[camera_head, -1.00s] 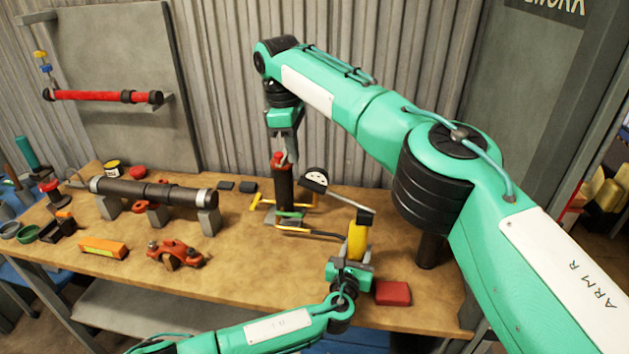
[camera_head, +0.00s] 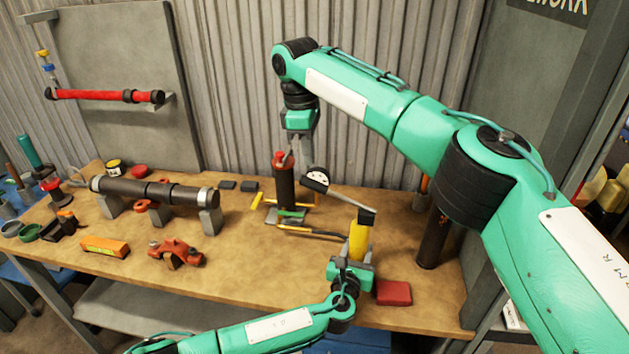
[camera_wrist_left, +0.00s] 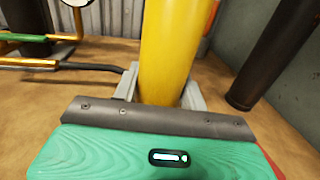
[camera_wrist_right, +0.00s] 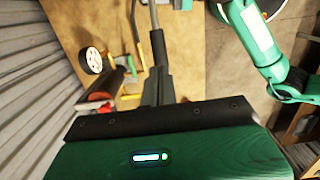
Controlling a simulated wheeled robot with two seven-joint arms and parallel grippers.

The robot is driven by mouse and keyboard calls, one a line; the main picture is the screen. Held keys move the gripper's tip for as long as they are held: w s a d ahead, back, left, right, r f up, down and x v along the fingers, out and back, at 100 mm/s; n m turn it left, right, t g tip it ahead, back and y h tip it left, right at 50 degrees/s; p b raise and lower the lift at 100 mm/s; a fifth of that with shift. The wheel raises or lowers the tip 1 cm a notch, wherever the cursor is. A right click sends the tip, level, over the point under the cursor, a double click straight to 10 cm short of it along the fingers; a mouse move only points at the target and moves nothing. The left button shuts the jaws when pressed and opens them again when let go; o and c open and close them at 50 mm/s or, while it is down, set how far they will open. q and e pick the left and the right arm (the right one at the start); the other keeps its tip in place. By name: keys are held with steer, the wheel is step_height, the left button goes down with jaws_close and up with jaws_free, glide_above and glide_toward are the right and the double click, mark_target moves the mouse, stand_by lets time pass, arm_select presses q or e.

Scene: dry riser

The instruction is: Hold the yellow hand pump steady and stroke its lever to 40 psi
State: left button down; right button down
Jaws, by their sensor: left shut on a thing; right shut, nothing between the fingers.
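The yellow hand pump (camera_head: 358,240) stands upright near the table's front right, and its body fills the middle of the left wrist view (camera_wrist_left: 168,50). My left gripper (camera_head: 350,268) is shut on its lower part. A grey lever (camera_head: 348,202) runs from the dark pump head (camera_head: 367,216) up and left. A round white gauge (camera_head: 316,180) shows close to the lever's far end; its reading is too small to tell. My right gripper (camera_head: 307,162) is shut and empty, pointing down just above the gauge area. I cannot tell whether it touches the lever.
A dark cylinder with a red top (camera_head: 284,182) stands behind the gauge. A red block (camera_head: 394,292) lies right of the pump, and a dark upright tube (camera_head: 432,240) stands farther right. A dark pipe on supports (camera_head: 155,192), an orange box (camera_head: 105,246) and a red clamp (camera_head: 176,252) lie left.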

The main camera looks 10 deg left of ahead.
mark_target(297, 179)
steer(key=shift+d+f, duration=0.2)
steer(key=shift+f, duration=4.05)
steer(key=shift+a+r, duration=0.25)
steer(key=shift+a, duration=0.55)
steer(key=shift+a+r, duration=0.25)
steer(key=shift+a, duration=0.55)
steer(key=shift+d, duration=0.1)
steer(key=shift+r, duration=0.1)
step_height(297, 179, up, 7)
steer(key=shift+a+r, duration=0.2)
steer(key=shift+a, duration=0.15)
